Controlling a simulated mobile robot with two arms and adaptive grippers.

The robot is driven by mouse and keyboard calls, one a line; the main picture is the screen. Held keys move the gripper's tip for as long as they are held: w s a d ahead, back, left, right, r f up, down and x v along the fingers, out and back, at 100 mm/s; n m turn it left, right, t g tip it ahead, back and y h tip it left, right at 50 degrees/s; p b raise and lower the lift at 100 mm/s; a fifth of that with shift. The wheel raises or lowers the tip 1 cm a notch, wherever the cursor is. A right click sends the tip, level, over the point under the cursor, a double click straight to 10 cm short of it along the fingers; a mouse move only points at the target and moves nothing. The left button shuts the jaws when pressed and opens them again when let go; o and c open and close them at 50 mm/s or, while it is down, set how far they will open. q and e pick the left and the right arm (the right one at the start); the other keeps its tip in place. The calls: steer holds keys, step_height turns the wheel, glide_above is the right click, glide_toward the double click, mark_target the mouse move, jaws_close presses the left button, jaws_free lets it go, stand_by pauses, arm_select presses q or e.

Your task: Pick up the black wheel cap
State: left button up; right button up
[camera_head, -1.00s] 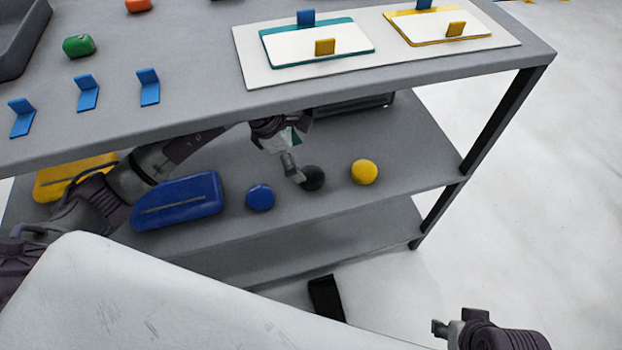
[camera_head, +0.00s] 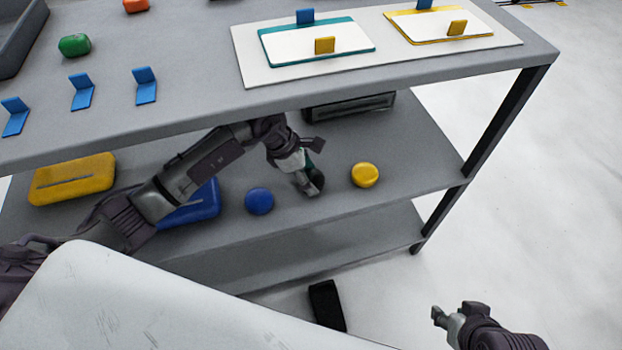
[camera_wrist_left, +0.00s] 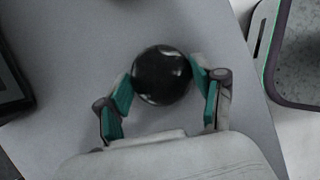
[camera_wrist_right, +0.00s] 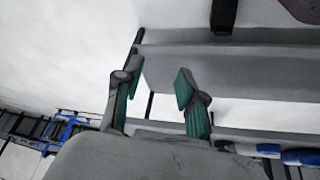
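The black wheel cap (camera_head: 317,179) is a round, shiny disc on the middle shelf, partly hidden behind my left gripper (camera_head: 310,184) in the head view. In the left wrist view the black wheel cap (camera_wrist_left: 162,75) lies between the teal fingertips of my left gripper (camera_wrist_left: 160,90). The fingers are apart. The right fingertip is close to the cap's edge; whether it touches I cannot tell. My right gripper (camera_head: 442,318) is off to the lower right, away from the shelves. Its fingers are apart and empty in the right wrist view (camera_wrist_right: 153,85).
On the middle shelf (camera_head: 390,165) sit a yellow cap (camera_head: 365,175), a blue cap (camera_head: 259,201), a blue case (camera_head: 196,206) and a yellow case (camera_head: 72,179). A dark box (camera_head: 350,106) stands behind. The upper shelf (camera_head: 190,75) overhangs my left arm.

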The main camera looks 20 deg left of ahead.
arm_select(q)
steer(key=c, duration=0.4)
